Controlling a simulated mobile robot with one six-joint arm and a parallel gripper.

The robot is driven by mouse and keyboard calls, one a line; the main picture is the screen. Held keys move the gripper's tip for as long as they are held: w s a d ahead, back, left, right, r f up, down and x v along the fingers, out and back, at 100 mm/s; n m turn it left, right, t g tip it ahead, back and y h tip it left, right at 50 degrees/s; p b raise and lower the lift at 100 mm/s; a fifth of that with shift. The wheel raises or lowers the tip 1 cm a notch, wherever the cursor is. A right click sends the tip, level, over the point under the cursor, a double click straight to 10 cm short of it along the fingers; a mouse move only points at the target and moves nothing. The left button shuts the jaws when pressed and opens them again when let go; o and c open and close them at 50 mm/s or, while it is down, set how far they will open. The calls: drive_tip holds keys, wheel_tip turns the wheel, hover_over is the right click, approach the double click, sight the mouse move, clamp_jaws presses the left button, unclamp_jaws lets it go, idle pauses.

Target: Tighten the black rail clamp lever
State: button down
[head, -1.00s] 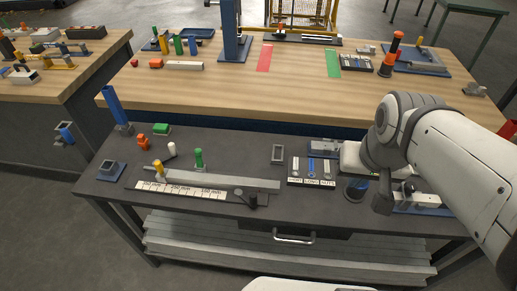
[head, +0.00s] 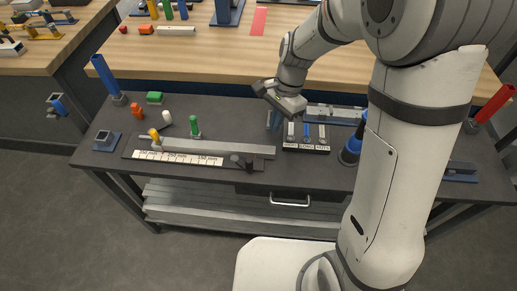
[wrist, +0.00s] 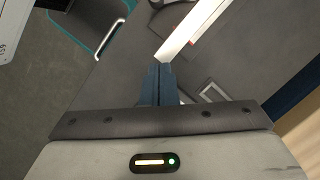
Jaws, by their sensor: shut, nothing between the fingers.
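The black clamp lever (head: 243,162) stands at the right end of the light grey rail (head: 215,148), on the dark table. In the wrist view a dark part, probably the clamp, shows only partly at the top edge beside the rail end (wrist: 182,32). My gripper (head: 273,124) is above the table, to the right of and behind the lever, apart from it. In the wrist view its blue fingers (wrist: 158,70) are together, pointing toward the rail end, with nothing between them.
A scale strip (head: 178,158) lies along the rail's front. Yellow (head: 154,135) and green (head: 194,127) posts stand near the rail. A labelled tray of small parts (head: 306,148) is right of the lever. A drawer handle (head: 290,201) projects below the table edge.

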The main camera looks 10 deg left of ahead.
drive_tip(key=p+x, duration=0.1)
drive_tip(key=x, duration=0.7)
drive_tip(key=shift+s+f, duration=0.1)
drive_tip(key=shift+s+a+f+p, duration=0.2)
drive_tip(key=shift+s+a+p, duration=0.1)
drive_tip(key=shift+s+a, duration=0.25)
drive_tip(key=shift+s+a+f+p, duration=0.2)
drive_tip(key=shift+s+a+p, duration=0.05)
drive_tip(key=shift+s+a, duration=0.3)
drive_tip(key=shift+s+a+f, duration=0.1)
drive_tip(key=shift+s+a, duration=0.25)
drive_tip(key=shift+s+a, duration=0.15)
drive_tip(key=shift+a, duration=0.05)
